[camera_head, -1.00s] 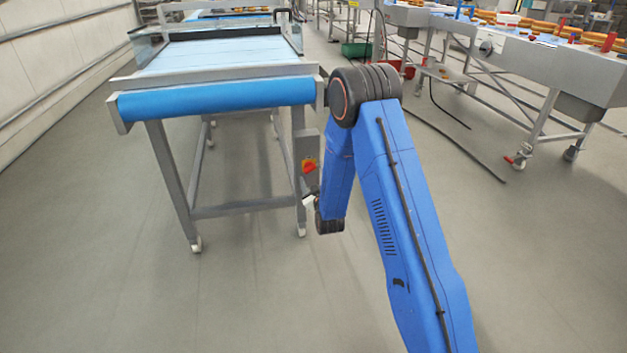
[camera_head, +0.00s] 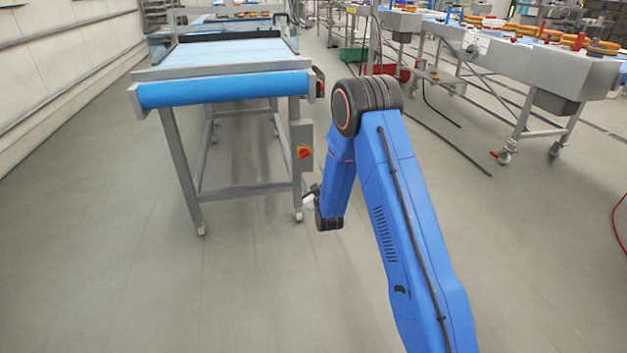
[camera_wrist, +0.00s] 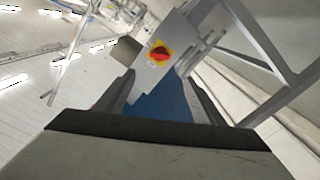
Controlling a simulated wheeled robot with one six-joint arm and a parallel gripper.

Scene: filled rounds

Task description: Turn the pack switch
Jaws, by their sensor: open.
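The pack switch (camera_head: 304,152) is a red rotary knob on a yellow plate. It is on the side of a grey box (camera_head: 301,133) on the conveyor's right front leg. In the wrist view the switch (camera_wrist: 160,51) shows ahead, just beyond the fingertips and near the middle, with its picture tilted. My gripper (camera_wrist: 159,78) is open, with a dark finger on each side and nothing seen held between them. In the head view my gripper (camera_head: 311,199) is small, below the switch, and partly hidden by my wrist.
The conveyor (camera_head: 225,88) has a blue front roller and metal legs on casters. A second line (camera_head: 500,60) with baked goods stands at the right. A dark cable (camera_head: 450,140) lies on the floor there. The floor in front is clear.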

